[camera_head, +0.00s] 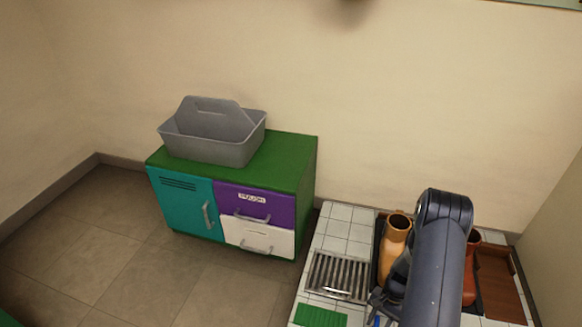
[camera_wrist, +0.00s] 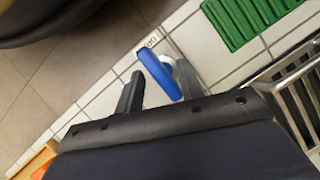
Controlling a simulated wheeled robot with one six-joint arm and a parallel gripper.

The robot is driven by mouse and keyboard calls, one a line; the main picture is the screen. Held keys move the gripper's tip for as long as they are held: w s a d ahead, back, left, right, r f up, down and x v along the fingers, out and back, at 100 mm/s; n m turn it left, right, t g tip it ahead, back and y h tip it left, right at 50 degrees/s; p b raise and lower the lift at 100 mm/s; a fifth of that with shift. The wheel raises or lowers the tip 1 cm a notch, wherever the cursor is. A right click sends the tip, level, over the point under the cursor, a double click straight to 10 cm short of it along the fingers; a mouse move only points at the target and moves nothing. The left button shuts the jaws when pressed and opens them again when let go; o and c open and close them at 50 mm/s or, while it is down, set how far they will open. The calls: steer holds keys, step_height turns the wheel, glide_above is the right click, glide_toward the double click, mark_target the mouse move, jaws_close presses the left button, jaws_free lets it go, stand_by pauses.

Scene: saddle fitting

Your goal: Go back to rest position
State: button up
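My gripper (camera_head: 378,303) is low over the left part of the tiled counter, partly hidden by my own arm. In the wrist view its two dark fingers (camera_wrist: 160,88) stand apart. A blue elongated thing (camera_wrist: 158,74) shows beyond and between the fingers, with a pale grey part beside it. It seems to lie on the white tiles, and no finger is seen closed on it. In the head view only a small bit of blue (camera_head: 377,321) shows below the gripper.
The white tiled counter (camera_head: 345,222) holds a metal grate (camera_head: 338,276), a green ribbed mat (camera_head: 320,316), a tan boot-like thing (camera_head: 393,250) and a reddish one (camera_head: 470,270) behind my arm. A brown wooden board (camera_head: 498,280) lies right. A grey caddy (camera_head: 212,138) stands on the green-topped cabinet (camera_head: 290,160).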

steer(key=m+t+y+p, duration=0.1)
steer(key=m, duration=0.2)
steer(key=shift+d+m, duration=0.1)
steer(key=shift+m, duration=0.3)
steer(key=shift+s, duration=0.1)
